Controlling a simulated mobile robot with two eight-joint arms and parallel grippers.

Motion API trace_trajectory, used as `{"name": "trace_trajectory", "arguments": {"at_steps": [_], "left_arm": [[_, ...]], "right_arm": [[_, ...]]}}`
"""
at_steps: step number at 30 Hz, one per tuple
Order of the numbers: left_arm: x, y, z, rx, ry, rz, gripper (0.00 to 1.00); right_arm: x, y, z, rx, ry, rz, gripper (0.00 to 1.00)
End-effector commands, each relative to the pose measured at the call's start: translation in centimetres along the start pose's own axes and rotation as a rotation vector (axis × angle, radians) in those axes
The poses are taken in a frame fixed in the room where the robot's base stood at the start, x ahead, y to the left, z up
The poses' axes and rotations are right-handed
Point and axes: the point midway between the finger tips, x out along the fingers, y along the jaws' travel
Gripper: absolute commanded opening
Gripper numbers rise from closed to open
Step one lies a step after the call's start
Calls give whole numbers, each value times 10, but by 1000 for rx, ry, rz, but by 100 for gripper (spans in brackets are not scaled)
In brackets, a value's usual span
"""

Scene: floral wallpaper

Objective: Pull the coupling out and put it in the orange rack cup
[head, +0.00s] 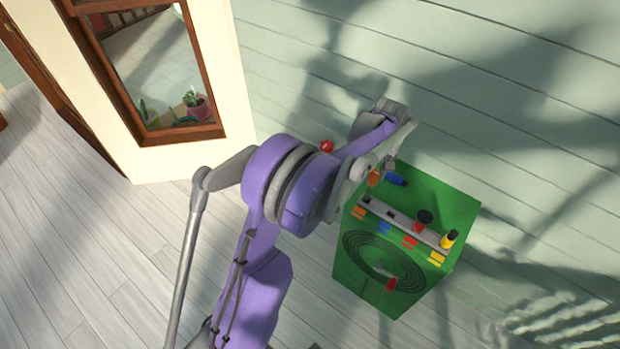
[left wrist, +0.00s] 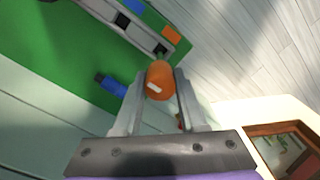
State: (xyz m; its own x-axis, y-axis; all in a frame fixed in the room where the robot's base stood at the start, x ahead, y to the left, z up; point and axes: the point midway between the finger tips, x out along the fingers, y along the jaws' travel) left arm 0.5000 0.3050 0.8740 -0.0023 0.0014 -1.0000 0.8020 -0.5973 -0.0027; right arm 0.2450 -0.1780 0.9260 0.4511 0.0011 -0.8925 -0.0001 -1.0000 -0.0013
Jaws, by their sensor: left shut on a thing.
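My left gripper (head: 383,170) is over the top of a green box (head: 350,270), near the rack's left end. In the left wrist view, its fingers (left wrist: 159,95) are shut on an orange coupling (left wrist: 158,78) with a white mark. The coupling also shows in the head view (head: 374,178), partly hidden by the gripper. The grey rack (head: 405,222) runs along the box's front top edge. Its left place, above the orange label (head: 358,212), looks empty; the coupling is apart from it, just behind. My right gripper is out of view.
A blue coupling (head: 397,180) lies on the box top, close beside the gripper. A red, dark-topped piece (head: 422,222) and a yellow, dark-topped piece (head: 449,239) stand in the rack. A coiled hose with a red end (head: 391,285) is on the front. A wall stands behind.

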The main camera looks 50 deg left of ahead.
Motion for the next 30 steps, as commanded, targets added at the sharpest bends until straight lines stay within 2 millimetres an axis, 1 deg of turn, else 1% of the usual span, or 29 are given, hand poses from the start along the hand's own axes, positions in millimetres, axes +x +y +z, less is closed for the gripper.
{"name": "trace_trajectory", "arguments": {"at_steps": [5,11,17,24,30], "left_arm": [[-1,0,0,0,1,1,0],[5,0,0,1,0,0,0],[19,0,0,5,0,0,0],[43,0,0,13,0,0,0],[59,0,0,18,0,0,0]], "right_arm": [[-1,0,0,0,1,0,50],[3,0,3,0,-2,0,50],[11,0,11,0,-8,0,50],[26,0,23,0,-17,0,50],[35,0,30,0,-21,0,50]]}}
